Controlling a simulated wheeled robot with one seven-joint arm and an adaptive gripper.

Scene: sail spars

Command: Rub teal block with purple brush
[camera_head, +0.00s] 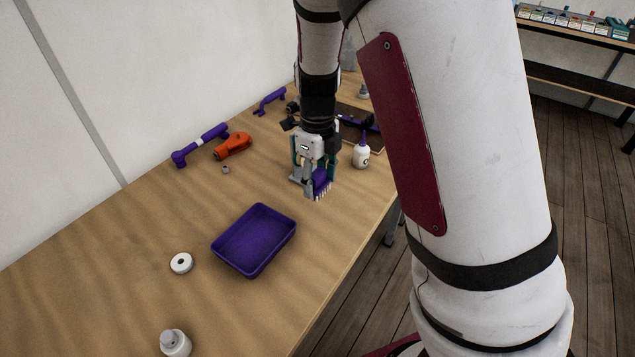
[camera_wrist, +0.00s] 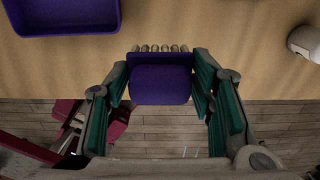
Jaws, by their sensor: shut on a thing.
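The purple brush (camera_head: 321,181) has a block-like purple body and a row of pale bristle tufts. My gripper (camera_head: 315,184) is shut on it and holds it over the table, behind the purple tray in the head view, with the bristles pointing down. In the wrist view the brush (camera_wrist: 160,85) sits between the two fingers of my gripper (camera_wrist: 164,72), its tufts showing at the top edge. The fingers have teal sides. I cannot make out a separate teal block on the table; my arm hides part of the far end.
A purple tray (camera_head: 254,240) stands in front of my gripper. The left front of the table is mostly clear.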

